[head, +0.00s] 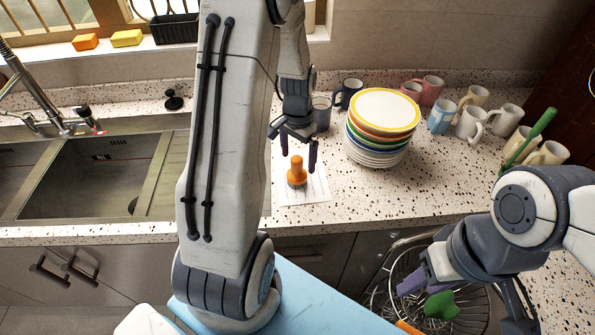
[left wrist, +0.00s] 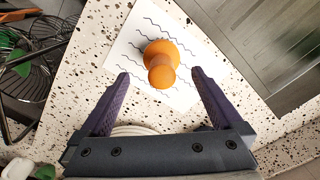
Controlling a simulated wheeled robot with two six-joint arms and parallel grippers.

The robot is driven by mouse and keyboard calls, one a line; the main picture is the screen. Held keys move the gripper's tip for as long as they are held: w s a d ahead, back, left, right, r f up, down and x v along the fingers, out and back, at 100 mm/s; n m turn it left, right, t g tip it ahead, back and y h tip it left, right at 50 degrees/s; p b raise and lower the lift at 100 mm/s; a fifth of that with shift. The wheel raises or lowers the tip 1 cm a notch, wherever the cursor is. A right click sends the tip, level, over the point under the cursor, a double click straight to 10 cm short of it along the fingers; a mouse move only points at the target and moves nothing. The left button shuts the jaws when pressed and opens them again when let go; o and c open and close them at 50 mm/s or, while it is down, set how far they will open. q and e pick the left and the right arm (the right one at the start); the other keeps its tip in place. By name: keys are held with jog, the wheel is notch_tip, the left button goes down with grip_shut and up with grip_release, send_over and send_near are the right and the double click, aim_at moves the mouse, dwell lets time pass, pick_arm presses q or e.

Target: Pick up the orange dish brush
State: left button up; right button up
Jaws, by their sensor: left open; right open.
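The orange dish brush (head: 297,173) stands upright on a white sheet with wavy lines (head: 317,188) on the counter, left of the plate stack. In the left wrist view the brush (left wrist: 160,62) lies just beyond the fingertips, roughly centred between them. My left gripper (head: 298,160) is open above the brush, its purple fingers apart and not visibly touching it. My right gripper (head: 462,293) is at the lower right, over the wire basket; its jaws are open, with a green object (head: 440,305) near them.
A stack of plates (head: 382,125) stands close to the right of the brush. Several mugs (head: 470,122) stand behind and right of it. The sink (head: 85,178) is to the left. A wire basket (head: 385,290) is below the counter's front edge.

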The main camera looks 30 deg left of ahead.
aim_at(297, 169)
pick_arm(q)
notch_tip(297, 169, down, 5)
jog(key=shift+a+r+p, duration=0.1)
jog(key=shift+r+p, duration=0.1)
jog(key=shift+p, duration=0.65)
jog(key=shift+f, duration=0.5)
jog(key=c, duration=1.3)
jog(key=shift+r, duration=0.1)
